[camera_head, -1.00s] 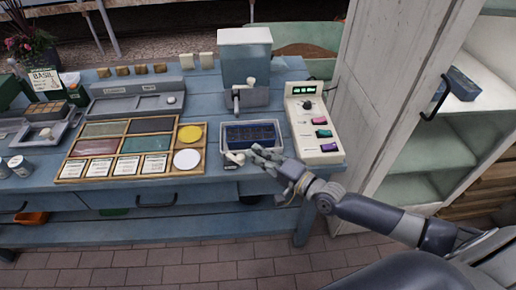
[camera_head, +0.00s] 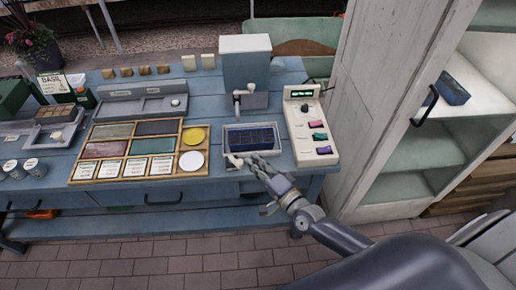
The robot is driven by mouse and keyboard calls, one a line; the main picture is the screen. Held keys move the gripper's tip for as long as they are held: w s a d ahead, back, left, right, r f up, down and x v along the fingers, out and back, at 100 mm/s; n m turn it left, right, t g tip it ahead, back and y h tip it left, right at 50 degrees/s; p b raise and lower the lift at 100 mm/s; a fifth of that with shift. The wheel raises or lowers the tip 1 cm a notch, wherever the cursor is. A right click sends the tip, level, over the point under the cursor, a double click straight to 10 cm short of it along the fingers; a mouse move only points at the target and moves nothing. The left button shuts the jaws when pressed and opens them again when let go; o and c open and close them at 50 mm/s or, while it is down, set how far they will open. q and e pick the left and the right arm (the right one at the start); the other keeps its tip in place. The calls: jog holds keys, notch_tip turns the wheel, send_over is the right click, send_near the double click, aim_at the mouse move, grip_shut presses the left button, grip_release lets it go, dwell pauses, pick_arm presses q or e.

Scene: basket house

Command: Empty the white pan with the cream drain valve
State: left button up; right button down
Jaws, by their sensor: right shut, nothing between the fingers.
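The white pan (camera_head: 279,148) sits near the table's front edge, with a dark blue celled tray (camera_head: 250,137) inside it. The cream drain valve (camera_head: 234,160) is at the pan's front left corner. My right gripper (camera_head: 254,163) is at the pan's front rim, its fingertips just right of the valve. It is shut with nothing between its fingers. I cannot tell whether it touches the valve. The gripper hides part of the pan's front. Any water in the pan is too small to make out. My left gripper is out of view.
A grey-white tank with a spout (camera_head: 246,62) stands behind the pan. A cream control box (camera_head: 312,130) with coloured switches is close on the right. A wooden sectioned tray (camera_head: 112,149) lies to the left. A white cabinet (camera_head: 345,110) stands at right.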

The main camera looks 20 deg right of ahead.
pick_arm(q)
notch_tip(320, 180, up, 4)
jog(key=p, duration=0.3)
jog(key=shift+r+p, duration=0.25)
jog(key=shift+p, duration=0.05)
pick_arm(e)
jog(key=a+m+h, duration=0.1)
jog(key=h, duration=0.1)
jog(key=s+a+m+h, duration=0.1)
jog(key=m+h, duration=0.1)
jog(key=a+m+h, duration=0.1)
jog(key=h, duration=0.2)
jog(key=shift+s+a+m, duration=0.15)
jog(key=shift+s+m, duration=0.15)
jog(key=shift+s, duration=0.05)
